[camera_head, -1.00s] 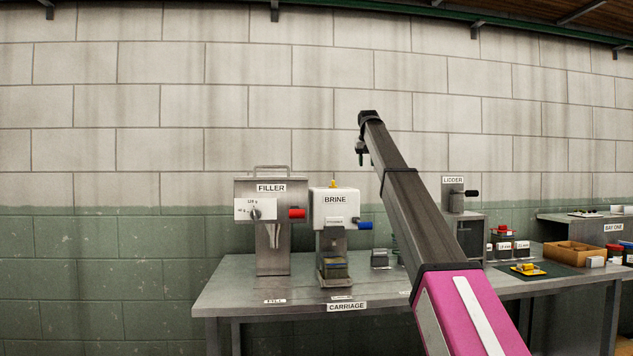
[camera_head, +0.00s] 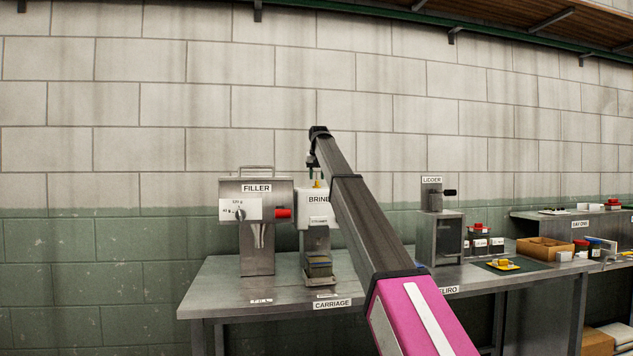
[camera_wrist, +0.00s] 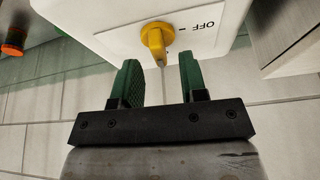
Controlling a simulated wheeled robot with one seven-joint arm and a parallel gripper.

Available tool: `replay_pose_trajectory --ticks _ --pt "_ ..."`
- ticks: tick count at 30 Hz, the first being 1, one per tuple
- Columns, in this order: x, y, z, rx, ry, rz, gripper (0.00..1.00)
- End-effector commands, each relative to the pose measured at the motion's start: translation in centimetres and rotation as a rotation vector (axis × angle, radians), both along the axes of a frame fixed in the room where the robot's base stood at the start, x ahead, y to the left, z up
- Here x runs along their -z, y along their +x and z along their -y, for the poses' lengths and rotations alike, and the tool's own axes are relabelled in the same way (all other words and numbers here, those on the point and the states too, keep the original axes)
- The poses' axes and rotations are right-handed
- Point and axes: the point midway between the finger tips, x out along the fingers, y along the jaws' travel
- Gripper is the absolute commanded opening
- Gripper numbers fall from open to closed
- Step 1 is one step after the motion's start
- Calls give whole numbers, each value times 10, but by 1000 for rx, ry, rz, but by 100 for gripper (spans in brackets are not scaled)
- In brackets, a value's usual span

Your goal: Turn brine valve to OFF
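The brine valve is a yellow knob (camera_wrist: 157,42) on top of the white BRINE unit (camera_wrist: 100,15) in the wrist view. An "OFF" label is printed beside it with a short mark; the knob's pointer is not aimed at that label. In the head view the knob (camera_head: 317,183) is a small yellow spot above the BRINE housing (camera_head: 312,212), partly hidden by my arm. My gripper (camera_wrist: 160,75) is open, its two green fingers apart, with the knob just beyond and between the fingertips. No contact is visible. In the head view my gripper (camera_head: 313,160) hangs just above the knob.
The FILLER machine (camera_head: 257,220) with a red handle (camera_head: 284,213) stands close on the left. The LIDDER (camera_head: 440,225) stands to the right on the steel bench (camera_head: 225,290). A cardboard box (camera_head: 545,251) and jars lie farther right. The wall behind is bare.

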Motion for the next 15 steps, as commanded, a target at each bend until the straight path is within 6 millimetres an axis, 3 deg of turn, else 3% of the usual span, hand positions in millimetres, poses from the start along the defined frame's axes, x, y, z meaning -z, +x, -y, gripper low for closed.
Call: replay_pose_trajectory --ticks 6,14,15 --pt "21 9 -2 0 0 1 39" --pt "23 9 -2 0 0 1 39" --pt "23 9 -2 0 0 1 30"
